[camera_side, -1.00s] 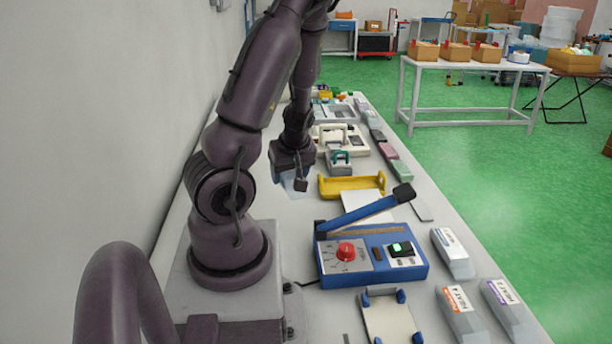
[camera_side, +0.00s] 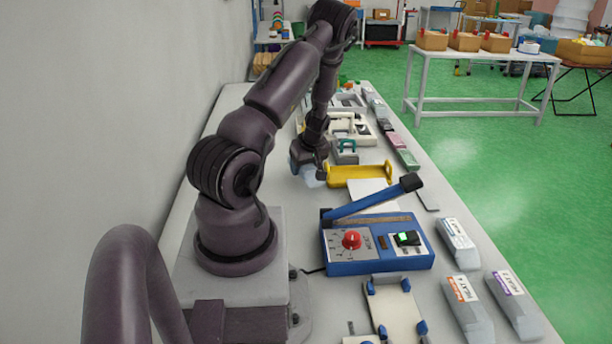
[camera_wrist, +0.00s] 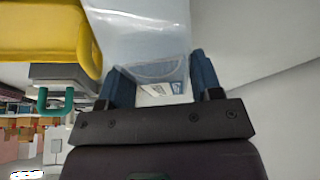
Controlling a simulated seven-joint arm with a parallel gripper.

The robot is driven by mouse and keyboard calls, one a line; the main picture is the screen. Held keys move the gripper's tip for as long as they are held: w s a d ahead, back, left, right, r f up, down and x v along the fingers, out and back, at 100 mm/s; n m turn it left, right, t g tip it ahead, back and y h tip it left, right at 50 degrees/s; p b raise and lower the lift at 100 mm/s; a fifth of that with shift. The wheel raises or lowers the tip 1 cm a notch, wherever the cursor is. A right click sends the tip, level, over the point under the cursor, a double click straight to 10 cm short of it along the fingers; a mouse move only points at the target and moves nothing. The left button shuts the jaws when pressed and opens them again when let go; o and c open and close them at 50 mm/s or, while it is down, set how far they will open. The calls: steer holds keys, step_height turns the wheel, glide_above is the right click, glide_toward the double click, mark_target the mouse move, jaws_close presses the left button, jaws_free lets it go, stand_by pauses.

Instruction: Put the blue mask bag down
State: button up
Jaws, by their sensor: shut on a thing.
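My gripper (camera_side: 310,168) is shut on a clear, pale bluish bag (camera_side: 314,180), just left of the yellow cradle in the side view. In the wrist view, the two dark blue fingers (camera_wrist: 163,85) stand on either side of the bag's end. The translucent bag (camera_wrist: 140,30) stretches away from them past the top of the frame. A small printed patch shows between the fingers. The bag's far end is out of the wrist view, and I cannot tell whether the bag touches the table.
The yellow cradle (camera_side: 358,176) is close to the bag; it also shows in the wrist view (camera_wrist: 40,30). A blue sealer (camera_side: 375,262) with a raised lever stands nearer the camera. Pale fixtures (camera_side: 350,128) stand behind. The wall is left; bare table lies between.

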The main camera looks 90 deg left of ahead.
steer(key=shift+w+a+f, duration=0.1)
steer(key=shift+a+f, duration=0.05)
steer(key=shift+f, duration=0.75)
steer(key=shift+a+f, duration=0.1)
steer(key=shift+f, duration=0.8)
steer(key=shift+f, duration=0.15)
